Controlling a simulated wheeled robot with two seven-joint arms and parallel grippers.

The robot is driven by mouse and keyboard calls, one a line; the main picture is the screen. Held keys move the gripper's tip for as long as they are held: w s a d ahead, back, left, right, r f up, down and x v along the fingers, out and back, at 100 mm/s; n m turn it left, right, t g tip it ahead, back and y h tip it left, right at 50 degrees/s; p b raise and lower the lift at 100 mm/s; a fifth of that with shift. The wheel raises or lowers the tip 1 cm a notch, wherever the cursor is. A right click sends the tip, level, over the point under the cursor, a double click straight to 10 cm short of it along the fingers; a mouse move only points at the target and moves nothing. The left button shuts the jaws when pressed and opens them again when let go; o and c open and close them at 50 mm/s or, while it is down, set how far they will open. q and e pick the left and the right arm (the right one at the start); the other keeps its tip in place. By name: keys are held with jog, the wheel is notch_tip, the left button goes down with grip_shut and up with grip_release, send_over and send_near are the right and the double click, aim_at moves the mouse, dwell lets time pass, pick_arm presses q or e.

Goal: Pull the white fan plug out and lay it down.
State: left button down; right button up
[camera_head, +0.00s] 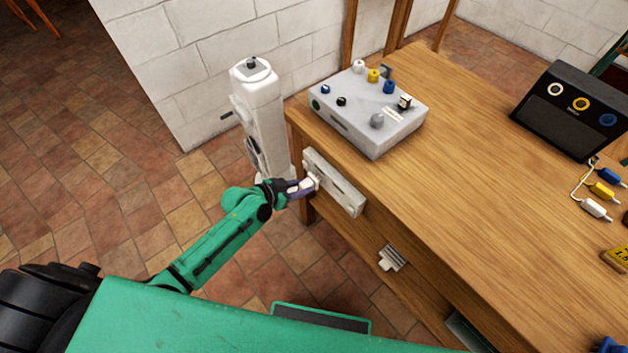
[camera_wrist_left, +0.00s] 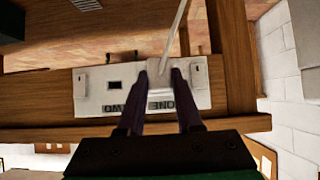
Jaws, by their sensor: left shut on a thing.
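A white socket strip (camera_head: 343,190) is fixed to the front edge of the wooden desk. In the left wrist view the strip (camera_wrist_left: 88,102) shows upside-down labels ONE and TWO, with one dark empty socket near TWO. My left gripper (camera_head: 307,185) is at the strip's left end, shut on the white plug (camera_wrist_left: 158,78) by the ONE label. Its two fingers (camera_wrist_left: 160,90) sit either side of the plug. A pale cord (camera_wrist_left: 179,30) runs from the plug. I cannot tell whether the plug's pins are in the socket. My right gripper is out of view.
A white tower appliance (camera_head: 262,115) stands on the tiled floor left of the desk (camera_head: 465,170). A grey box with knobs (camera_head: 365,125) and a black panel (camera_head: 570,115) stand on top. Coloured plugs lie at the right.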

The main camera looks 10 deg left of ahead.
pick_arm(q)
jog(key=shift+s+a, duration=0.15)
jog(key=shift+s+a, duration=0.25)
jog(key=shift+s, duration=0.1)
dwell(0.5)
jog(key=shift+s+a, duration=0.65)
jog(key=shift+s, duration=0.1)
dwell(0.9)
